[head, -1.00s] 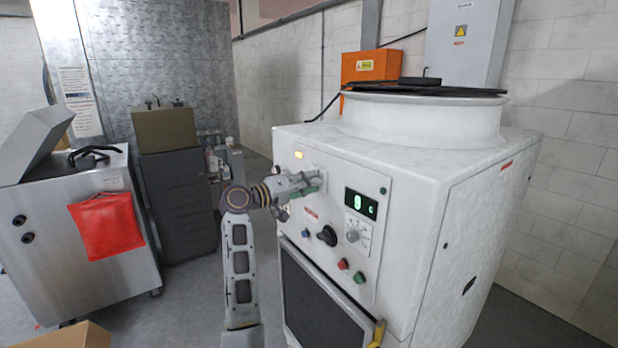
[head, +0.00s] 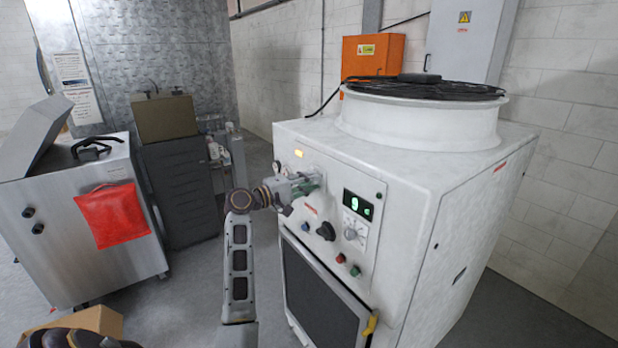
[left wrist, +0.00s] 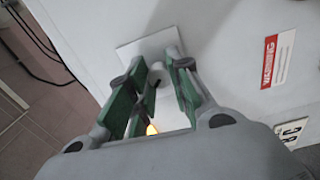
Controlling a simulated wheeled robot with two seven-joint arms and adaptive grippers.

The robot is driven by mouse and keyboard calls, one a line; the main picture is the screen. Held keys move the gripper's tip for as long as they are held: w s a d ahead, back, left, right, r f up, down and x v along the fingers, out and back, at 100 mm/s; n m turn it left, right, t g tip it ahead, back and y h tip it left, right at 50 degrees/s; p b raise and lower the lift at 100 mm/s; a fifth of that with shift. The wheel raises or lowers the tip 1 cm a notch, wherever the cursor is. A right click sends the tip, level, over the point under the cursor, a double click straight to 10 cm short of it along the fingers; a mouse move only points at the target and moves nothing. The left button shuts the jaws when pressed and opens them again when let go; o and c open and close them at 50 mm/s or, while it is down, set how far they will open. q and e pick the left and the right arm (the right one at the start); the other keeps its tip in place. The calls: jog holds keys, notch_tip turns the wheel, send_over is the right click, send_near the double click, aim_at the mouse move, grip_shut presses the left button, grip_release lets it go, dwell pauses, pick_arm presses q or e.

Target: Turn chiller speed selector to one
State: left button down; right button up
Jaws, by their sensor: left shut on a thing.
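The white chiller cabinet (head: 415,235) has a front panel with controls. My left gripper (head: 308,184) is at the panel's upper left. In the left wrist view, its green-padded fingers (left wrist: 155,85) are shut on a small grey knob (left wrist: 157,72) mounted on a white plate (left wrist: 143,48). This knob appears to be the speed selector. The fingers hide much of it, and I cannot read its setting. Lower on the panel are a black rotary knob (head: 326,231) and a grey dial knob (head: 350,233). My right gripper is not in view.
A green digital display (head: 357,204) is right of my gripper. Red (head: 340,258) and green (head: 355,271) buttons sit below. Floor between is clear.

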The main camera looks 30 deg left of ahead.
pick_arm(q)
jog(key=shift+a+r+n+p, duration=0.1)
jog(key=shift+n+p, duration=0.2)
jog(key=shift+p, duration=0.05)
jog(key=c, duration=1.3)
grip_release()
jog(key=shift+o, duration=0.2)
jog(key=v, duration=1.2)
